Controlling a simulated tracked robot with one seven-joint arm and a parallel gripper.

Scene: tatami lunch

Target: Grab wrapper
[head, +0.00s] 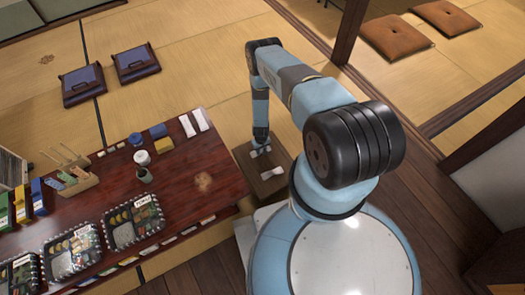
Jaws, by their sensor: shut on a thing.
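My gripper (261,147) points down over a small brown wooden box or stand (281,184) beside the right end of the table. It is shut on a small whitish piece, which seems to be a wrapper (260,153). Another small whitish piece (271,173) lies lower on or in the same box or stand. Both are too small to make out clearly, and I cannot tell whether the held piece touches the surface below.
The dark red table (185,200) carries several lunch trays (133,222), a wooden holder (70,182), cups (142,158) and white rolled cloths (195,121). A brown patch (203,182) shows on its top. Blue floor seats (136,62) and brown cushions (395,37) lie on open tatami.

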